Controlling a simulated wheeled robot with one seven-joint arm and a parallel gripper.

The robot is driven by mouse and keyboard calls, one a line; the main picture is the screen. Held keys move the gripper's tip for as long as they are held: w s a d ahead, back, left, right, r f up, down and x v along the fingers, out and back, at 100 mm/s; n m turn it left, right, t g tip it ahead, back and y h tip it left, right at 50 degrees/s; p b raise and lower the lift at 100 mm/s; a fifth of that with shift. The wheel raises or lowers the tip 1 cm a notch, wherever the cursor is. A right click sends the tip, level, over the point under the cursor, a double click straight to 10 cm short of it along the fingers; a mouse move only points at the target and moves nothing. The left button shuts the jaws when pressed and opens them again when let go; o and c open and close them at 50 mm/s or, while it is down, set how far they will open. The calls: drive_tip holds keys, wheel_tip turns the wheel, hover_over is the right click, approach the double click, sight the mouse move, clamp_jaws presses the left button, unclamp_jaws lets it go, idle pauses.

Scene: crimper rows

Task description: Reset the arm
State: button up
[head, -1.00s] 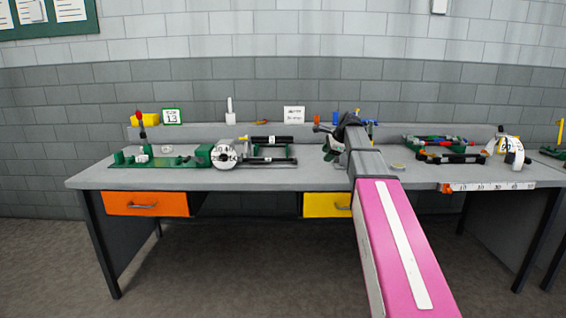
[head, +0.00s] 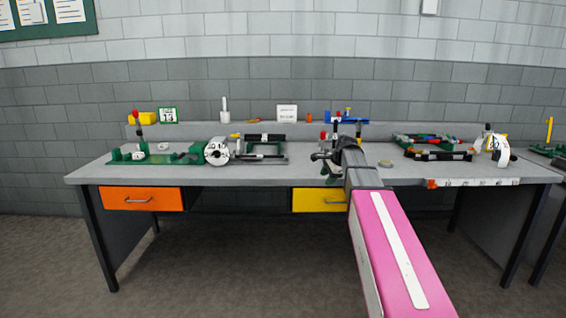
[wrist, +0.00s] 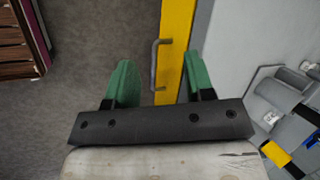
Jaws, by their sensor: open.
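My gripper (head: 325,165) hangs at the end of my arm near the front edge of the grey bench (head: 250,178), above the yellow drawer (head: 318,201) in the head view. In the wrist view its two green fingers (wrist: 160,75) are spread apart with nothing held between them. The yellow drawer front with its grey handle shows between and beyond the fingers in that view. I cannot tell the exact gap between fingers and drawer. My arm hides part of the bench behind it.
An orange drawer (head: 142,199) is at the bench's left. A green-based tool (head: 155,158), a white reel (head: 216,151) and a black frame (head: 264,148) stand left of my gripper. Another fixture (head: 432,150) and a white tape roll (head: 494,148) stand right. Bare floor lies in front.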

drive_tip(key=s+f+n+g+h, duration=0.3)
drive_tip(key=s+f+n, duration=1.1)
drive_tip(key=s+f, duration=1.3)
drive_tip(key=shift+s+f+g+h, duration=0.35)
drive_tip(key=shift+s+g+h, duration=0.05)
drive_tip(key=shift+s, duration=0.5)
